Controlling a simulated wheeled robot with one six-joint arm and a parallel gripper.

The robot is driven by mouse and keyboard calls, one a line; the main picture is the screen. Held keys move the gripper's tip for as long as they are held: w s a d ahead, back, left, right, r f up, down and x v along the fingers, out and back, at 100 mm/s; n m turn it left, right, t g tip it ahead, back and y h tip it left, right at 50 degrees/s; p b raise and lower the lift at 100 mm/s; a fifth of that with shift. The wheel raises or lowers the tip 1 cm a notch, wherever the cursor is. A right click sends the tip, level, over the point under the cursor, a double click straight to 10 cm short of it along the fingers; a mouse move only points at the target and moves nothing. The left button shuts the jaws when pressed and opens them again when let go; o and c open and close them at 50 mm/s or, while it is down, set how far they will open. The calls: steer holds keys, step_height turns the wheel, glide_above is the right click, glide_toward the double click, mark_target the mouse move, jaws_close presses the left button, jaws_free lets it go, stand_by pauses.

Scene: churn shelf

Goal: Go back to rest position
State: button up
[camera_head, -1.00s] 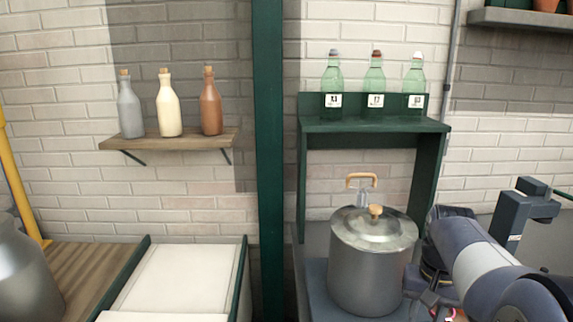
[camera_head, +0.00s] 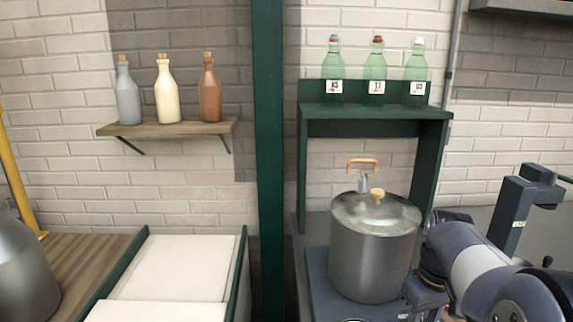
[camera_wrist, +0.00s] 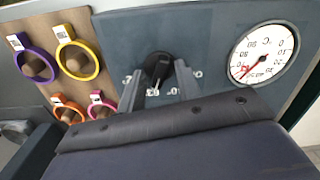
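In the wrist view, my gripper (camera_wrist: 160,90) shows two grey fingers apart, with a gap between them. A black knob (camera_wrist: 157,66) on a blue-grey panel (camera_wrist: 210,30) appears beyond and between the fingertips. I cannot tell whether they touch it. Nothing is seen held. In the head view my arm is folded low at the right, beside a steel pot (camera_head: 372,255); the fingers are not clear there. The pot has a lid with a wooden knob and stands on a blue-grey base (camera_head: 318,285).
A round gauge (camera_wrist: 264,55) and several coloured rings (camera_wrist: 78,53) flank the knob. Three green bottles (camera_head: 375,72) stand on a green shelf (camera_head: 375,127) behind the pot. Three corked bottles (camera_head: 168,92) stand on a wooden shelf (camera_head: 170,129). A green post (camera_head: 269,160) divides the area.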

steer(key=shift+f+n+b, duration=0.15)
steer(key=shift+n+b, duration=0.3)
steer(key=shift+n, duration=0.35)
steer(key=shift+r+n, duration=0.25)
steer(key=shift+n, duration=0.15)
step_height(320, 180, up, 11)
steer(key=p, duration=0.2)
steer(key=shift+m, duration=0.3)
steer(key=shift+s+a+f+p, duration=0.1)
steer(key=shift+s+a+f, duration=0.3)
steer(key=shift+a, duration=0.3)
steer(key=shift+s+a+f+p, duration=0.1)
steer(key=shift+s+a+f, duration=0.1)
steer(key=shift+s+a, duration=0.45)
steer(key=shift+s+a+f+p, duration=0.1)
steer(key=shift+s+a+f, duration=0.2)
steer(key=shift+a, duration=0.5)
